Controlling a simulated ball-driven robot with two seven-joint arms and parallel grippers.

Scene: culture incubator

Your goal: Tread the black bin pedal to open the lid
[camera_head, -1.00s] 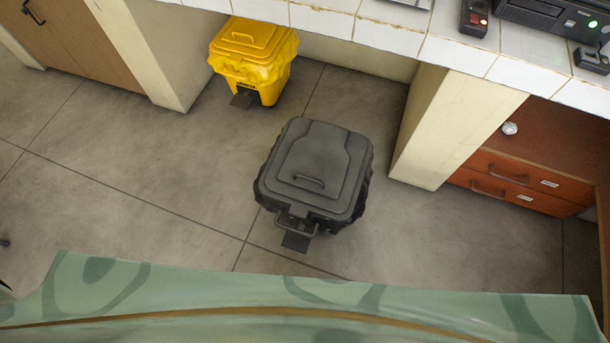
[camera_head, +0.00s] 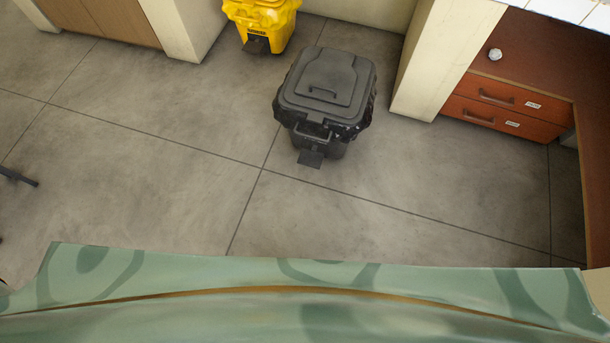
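The black bin (camera_head: 328,86) stands upright on the grey floor, a little right of the picture's middle and near the top. Its lid is shut and has a handle on top. The black bin pedal (camera_head: 311,159) sticks out at the bin's front foot, low above the floor and facing me. Nothing touches the pedal. Neither of my grippers is in view. My own green patterned body fills the bottom of the picture.
A yellow bin (camera_head: 265,22) stands behind and left of the black bin. A counter support wall (camera_head: 434,66) and a wooden cabinet with red-brown drawers (camera_head: 508,105) are to the right. A dark leg (camera_head: 18,177) shows at the left edge. The floor (camera_head: 160,190) before the bin is clear.

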